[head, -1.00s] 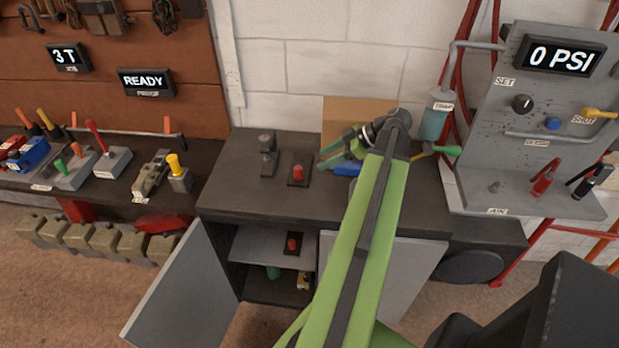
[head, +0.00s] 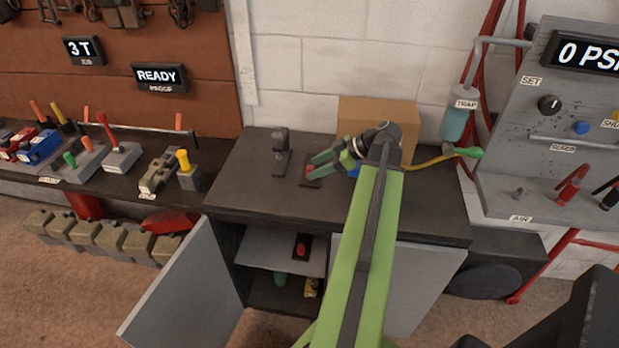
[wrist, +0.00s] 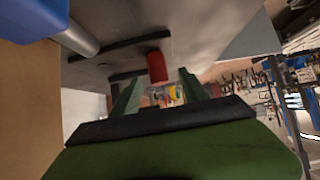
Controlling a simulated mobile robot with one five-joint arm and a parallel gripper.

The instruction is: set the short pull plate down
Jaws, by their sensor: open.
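A dark flat plate with a red knob (head: 310,171) lies on the bench top and looks like the short pull plate, though I cannot be sure of its length. The red knob (wrist: 157,68) shows in the wrist view just beyond and between my fingertips. My gripper (head: 320,165) is open, its green fingers reaching left over the bench at the knob. In the wrist view my gripper (wrist: 160,90) holds nothing. I cannot tell if a finger touches the knob. A second red-knobbed plate (head: 302,247) sits on the cabinet shelf.
A dark post on a plate (head: 281,154) stands left of the red-knobbed plate. A cardboard box (head: 390,112) and a blue object (head: 349,163) are behind and beside my gripper. The cabinet doors (head: 183,285) hang open below. The bench's front left (head: 240,195) is clear.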

